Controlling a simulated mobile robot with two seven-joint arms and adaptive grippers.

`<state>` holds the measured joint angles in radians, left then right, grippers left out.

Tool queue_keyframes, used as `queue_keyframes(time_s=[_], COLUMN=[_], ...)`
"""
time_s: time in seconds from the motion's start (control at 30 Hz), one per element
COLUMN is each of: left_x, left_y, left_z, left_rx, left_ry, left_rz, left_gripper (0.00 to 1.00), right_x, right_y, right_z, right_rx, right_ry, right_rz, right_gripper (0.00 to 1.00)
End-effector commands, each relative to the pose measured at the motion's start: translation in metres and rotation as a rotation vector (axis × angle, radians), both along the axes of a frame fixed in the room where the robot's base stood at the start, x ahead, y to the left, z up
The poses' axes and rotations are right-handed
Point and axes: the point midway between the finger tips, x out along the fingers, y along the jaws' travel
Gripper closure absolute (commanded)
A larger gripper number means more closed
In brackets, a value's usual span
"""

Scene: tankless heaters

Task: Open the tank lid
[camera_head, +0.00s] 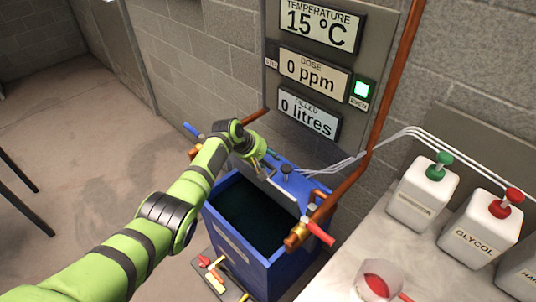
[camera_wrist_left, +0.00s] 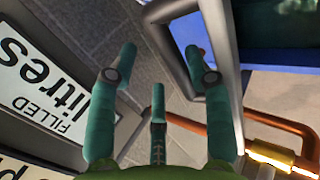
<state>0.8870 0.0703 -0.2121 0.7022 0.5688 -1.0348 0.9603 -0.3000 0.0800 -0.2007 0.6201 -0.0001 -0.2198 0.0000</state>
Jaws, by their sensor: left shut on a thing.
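The blue tank (camera_head: 240,245) stands on the floor below the panel, its top open on a dark interior. My left gripper (camera_head: 265,165) is at the lid. In the left wrist view, the lid's grey handle (camera_wrist_left: 168,55) runs past the fingers of my left gripper (camera_wrist_left: 160,65), with one finger inside its loop. The gripper is shut on this handle, though the exact contact is hard to see. My right gripper is out of view.
A copper pipe with a red-handled valve (camera_head: 318,232) stands at the tank's right corner. A display panel (camera_head: 315,70) is on the wall behind. White bottles (camera_head: 423,190) and a cup (camera_head: 378,280) stand on the counter at right.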

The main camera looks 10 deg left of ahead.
Motion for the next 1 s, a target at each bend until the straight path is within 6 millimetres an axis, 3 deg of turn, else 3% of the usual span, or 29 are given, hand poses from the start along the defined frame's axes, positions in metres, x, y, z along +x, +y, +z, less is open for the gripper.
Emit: queue_keyframes(time_s=[0.03,0.5,0.7,1.0], left_x=[0.018,0.012,0.011,0.01], left_y=[0.0,0.002,0.003,0.002], left_z=[0.041,0.057,0.055,0.055], left_rx=[-0.013,-0.005,-0.004,-0.003], left_ry=[-0.068,-0.054,-0.053,-0.052], left_rz=[0.006,0.004,0.003,0.002], left_gripper=[0.65,0.65,0.65,0.65], right_x=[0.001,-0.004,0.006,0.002], right_y=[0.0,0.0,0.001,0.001], right_z=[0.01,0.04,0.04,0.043], right_rx=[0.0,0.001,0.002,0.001], right_ry=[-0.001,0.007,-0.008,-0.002], right_rz=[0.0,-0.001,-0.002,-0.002], right_gripper=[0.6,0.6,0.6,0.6])
